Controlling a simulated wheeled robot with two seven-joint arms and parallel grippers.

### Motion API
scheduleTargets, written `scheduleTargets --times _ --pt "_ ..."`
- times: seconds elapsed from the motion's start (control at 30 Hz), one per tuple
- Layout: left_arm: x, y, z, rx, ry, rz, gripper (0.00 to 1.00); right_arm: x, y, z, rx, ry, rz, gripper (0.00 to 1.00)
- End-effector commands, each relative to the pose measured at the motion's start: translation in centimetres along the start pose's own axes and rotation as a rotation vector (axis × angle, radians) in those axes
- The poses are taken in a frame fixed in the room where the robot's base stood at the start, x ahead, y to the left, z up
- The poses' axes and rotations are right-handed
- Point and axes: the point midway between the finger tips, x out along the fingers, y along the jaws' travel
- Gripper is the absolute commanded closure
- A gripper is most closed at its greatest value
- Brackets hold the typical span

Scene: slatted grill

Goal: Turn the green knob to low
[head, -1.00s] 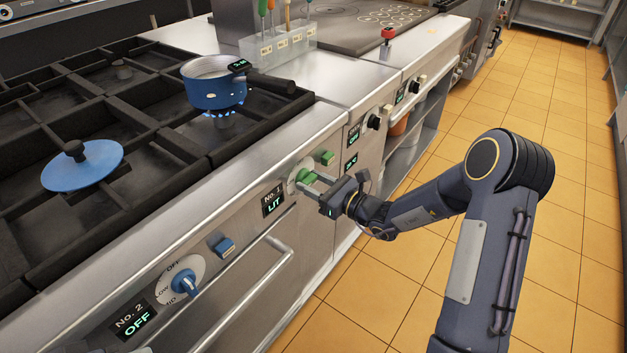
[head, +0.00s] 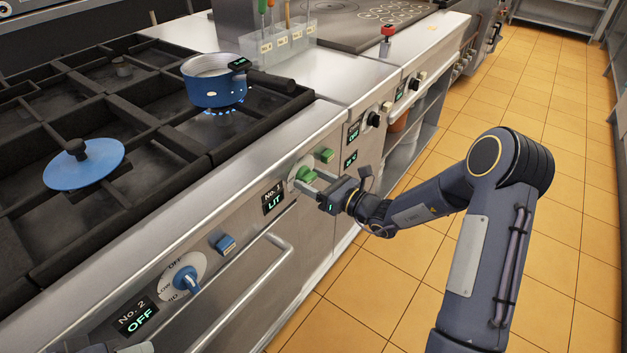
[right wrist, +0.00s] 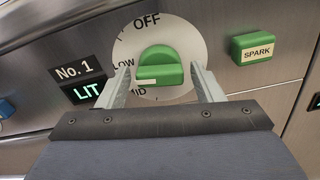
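The green knob (right wrist: 158,62) sits on a white dial (right wrist: 192,38) with OFF at the top, LOW at the left and MID below left, partly hidden. Its white mark faces the lower left, between LOW and MID. The knob also shows in the head view (head: 306,174). My right gripper (right wrist: 160,82) has one finger on each side of the knob, with a narrow gap visible at both sides. The No. 1 display (right wrist: 82,82) reads LIT. Only a sliver of my left gripper (head: 138,349) shows at the bottom left of the head view; its fingers are mostly cut off.
A green SPARK button (right wrist: 257,48) is right of the dial. A blue pot (head: 215,90) stands over blue flames. The blue No. 2 knob (head: 186,281), blue button (head: 226,243) and oven handle (head: 250,290) lie to the left. The floor in front is clear.

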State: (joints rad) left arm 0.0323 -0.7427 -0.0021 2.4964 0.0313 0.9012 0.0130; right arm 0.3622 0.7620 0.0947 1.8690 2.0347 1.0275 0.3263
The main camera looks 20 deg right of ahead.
Motion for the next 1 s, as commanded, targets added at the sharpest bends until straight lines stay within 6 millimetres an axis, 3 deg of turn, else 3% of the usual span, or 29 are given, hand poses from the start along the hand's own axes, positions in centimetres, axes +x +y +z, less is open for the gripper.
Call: scheduleTargets --times 0.37,0.73,1.0 --pt "0.0 0.0 0.0 0.0 0.0 0.0 0.64 -0.4 -0.1 0.0 0.0 0.0 -0.002 0.35" --pt "-0.1 0.0 0.0 0.0 0.0 0.0 0.64 -6.2 -0.1 0.0 0.0 0.0 -0.004 0.35" --pt "-0.1 0.0 -0.1 0.0 0.0 0.0 0.64 -7.9 0.0 0.0 0.0 -0.001 0.0 0.35"
